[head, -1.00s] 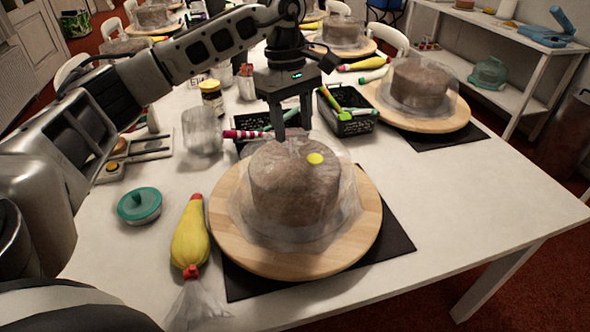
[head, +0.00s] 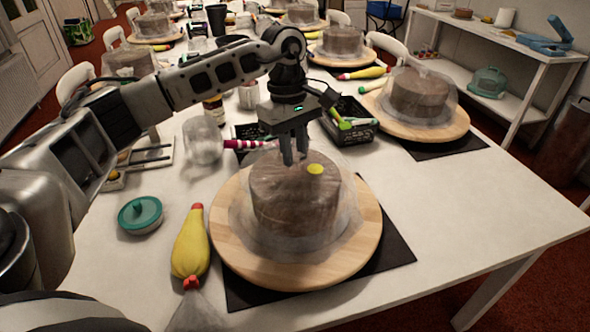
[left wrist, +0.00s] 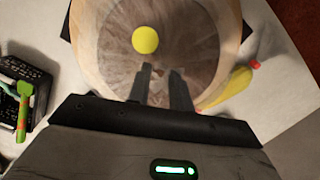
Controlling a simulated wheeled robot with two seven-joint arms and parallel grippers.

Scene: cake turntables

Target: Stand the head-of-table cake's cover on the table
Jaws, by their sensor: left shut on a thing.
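The nearest cake (head: 290,205) is brown and sits on a round wooden turntable (head: 232,252). A clear, film-like cover (head: 350,222) stands around it. A yellow dot (head: 315,169) marks the top, and it also shows in the left wrist view (left wrist: 145,40). My left gripper (head: 294,161) points down at the top of the covered cake, left of the dot. In the left wrist view its fingers (left wrist: 161,72) are close together with a small piece of the cover's top between them. The thin clear grip is hard to make out. My right gripper is out of view.
A black mat (head: 395,258) lies under the turntable. Black trays (head: 350,130) lie behind. The table's right front (head: 460,225) is bare.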

